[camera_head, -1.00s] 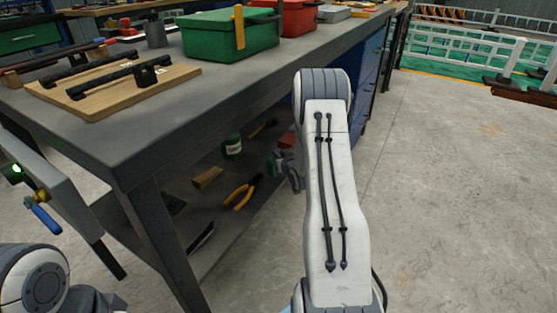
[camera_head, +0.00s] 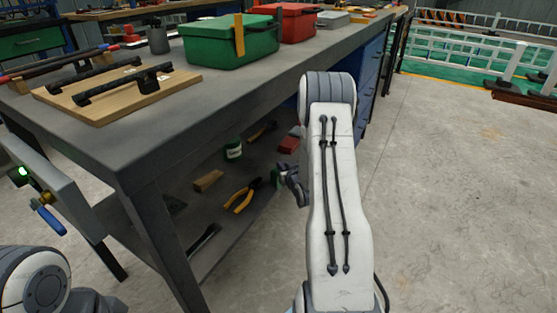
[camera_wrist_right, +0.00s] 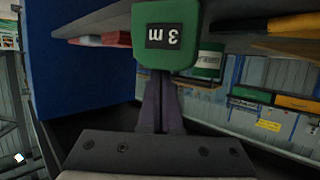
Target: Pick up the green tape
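The green tape (camera_wrist_right: 165,50), a small green case with a dark "3 m" label, is close in front of my right gripper (camera_wrist_right: 160,78) in the right wrist view. The label appears upside down. The dark fingers are close together and the tape covers their tips, so I cannot see the contact itself; it looks gripped. In the head view a bit of the green tape (camera_head: 275,178) shows at the left of my right gripper (camera_head: 288,177), at the outer edge of the lower shelf. My left gripper is not visible; only part of my left arm shows at lower left.
The lower shelf (camera_head: 228,223) holds orange pliers (camera_head: 242,197), a wooden block (camera_head: 208,181), a green can (camera_head: 233,149) and a red box (camera_head: 288,145). The workbench top (camera_head: 190,100) hangs above it. The floor (camera_head: 450,190) to the right is clear.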

